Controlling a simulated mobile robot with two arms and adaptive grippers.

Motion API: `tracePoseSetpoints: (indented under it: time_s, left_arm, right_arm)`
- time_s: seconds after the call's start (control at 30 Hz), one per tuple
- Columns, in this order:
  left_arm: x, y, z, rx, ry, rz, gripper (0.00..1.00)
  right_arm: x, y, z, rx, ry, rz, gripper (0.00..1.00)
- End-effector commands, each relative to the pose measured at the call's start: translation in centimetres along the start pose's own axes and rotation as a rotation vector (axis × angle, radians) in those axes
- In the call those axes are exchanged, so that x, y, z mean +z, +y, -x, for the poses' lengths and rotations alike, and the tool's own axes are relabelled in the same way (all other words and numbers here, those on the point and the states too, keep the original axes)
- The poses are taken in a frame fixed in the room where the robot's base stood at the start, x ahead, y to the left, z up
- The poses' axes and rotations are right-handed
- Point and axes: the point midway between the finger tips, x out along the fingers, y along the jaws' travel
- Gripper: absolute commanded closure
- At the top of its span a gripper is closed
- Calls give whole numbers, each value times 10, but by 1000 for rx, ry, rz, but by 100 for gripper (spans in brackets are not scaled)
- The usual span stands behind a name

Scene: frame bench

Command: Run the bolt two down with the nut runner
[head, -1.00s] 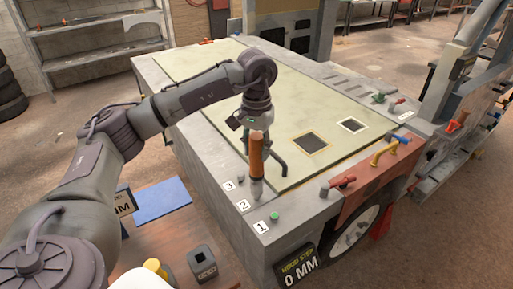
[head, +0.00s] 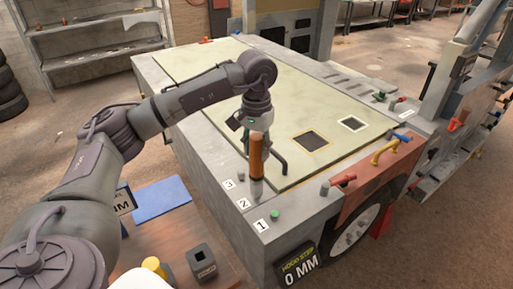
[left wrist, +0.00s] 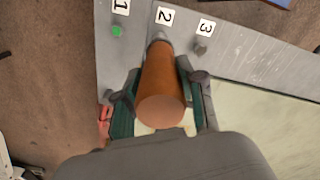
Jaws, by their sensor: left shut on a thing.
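My left gripper (head: 266,150) is shut on the nut runner (head: 256,158), a tool with an orange-brown handle and a grey lower end. It stands near upright at the bench edge by label 2 (head: 243,204). In the left wrist view the nut runner (left wrist: 162,85) sits between the two fingers, and its grey tip is at the label 2 (left wrist: 164,16). Bolt two is hidden under the tip, and I cannot tell whether they touch. A green-topped bolt (head: 275,215) is by label 1, and a grey bolt (left wrist: 201,46) is by label 3. My right gripper is out of view.
A sign (head: 299,261) reading 0 MM hangs on the bench front. A yellow handle (head: 385,152) and a red-handled clamp (head: 343,180) are at the right. A side table holds a blue mat (head: 160,198) and a dark square holder (head: 202,262).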

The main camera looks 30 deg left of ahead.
Motion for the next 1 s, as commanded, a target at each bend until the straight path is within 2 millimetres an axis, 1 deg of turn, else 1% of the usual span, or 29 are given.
tracePoseSetpoints:
  time_s: [0.53, 1.0]
  left_arm:
    - [0, 0, -7, 1, 3, 0, 100]
    - [0, 0, -6, 2, 3, 0, 100]
  right_arm:
    - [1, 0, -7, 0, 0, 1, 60]
    - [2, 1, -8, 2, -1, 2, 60]
